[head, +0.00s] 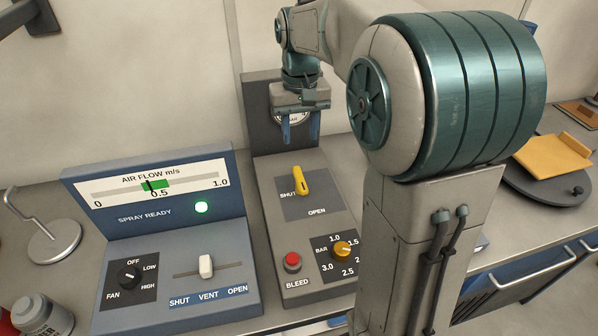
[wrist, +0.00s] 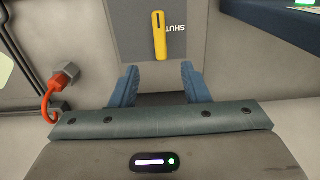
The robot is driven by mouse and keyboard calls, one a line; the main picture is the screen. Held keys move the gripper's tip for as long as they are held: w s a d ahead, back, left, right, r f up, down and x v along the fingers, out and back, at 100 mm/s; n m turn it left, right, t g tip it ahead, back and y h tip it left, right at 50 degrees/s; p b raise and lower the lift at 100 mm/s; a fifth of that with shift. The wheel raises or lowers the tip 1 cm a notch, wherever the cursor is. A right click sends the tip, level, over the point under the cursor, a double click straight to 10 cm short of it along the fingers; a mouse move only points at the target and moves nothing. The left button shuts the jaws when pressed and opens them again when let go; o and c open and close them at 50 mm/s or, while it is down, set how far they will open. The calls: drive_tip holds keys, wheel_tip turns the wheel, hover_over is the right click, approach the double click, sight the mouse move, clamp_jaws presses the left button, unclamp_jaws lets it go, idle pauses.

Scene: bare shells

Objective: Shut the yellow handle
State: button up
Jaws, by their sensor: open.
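The yellow handle (head: 300,182) is a short lever on a grey plate of the dark grey control unit (head: 262,215) in the head view. The plate has SHUT at its left and OPEN below. The handle points roughly up and down the plate, tilted slightly, between the two labels. In the wrist view the yellow handle (wrist: 159,36) stands upright beside the word SHUT, ahead of the fingers. My gripper (head: 300,132) has blue fingers, open and empty, behind and above the handle. Its fingers also show in the wrist view (wrist: 158,84), apart from the handle.
A blue panel (head: 245,300) with an air flow display, fan knob and white slider stands left of the unit. A gauge, partly hidden, is behind my gripper.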

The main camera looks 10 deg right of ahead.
sight(300, 177)
wheel_tip(300, 177, down, 13)
drive_tip(key=shift+r+p, duration=0.1)
drive_tip(key=shift+p, duration=0.2)
drive_tip(key=shift+c, duration=0.3)
clamp_jaws()
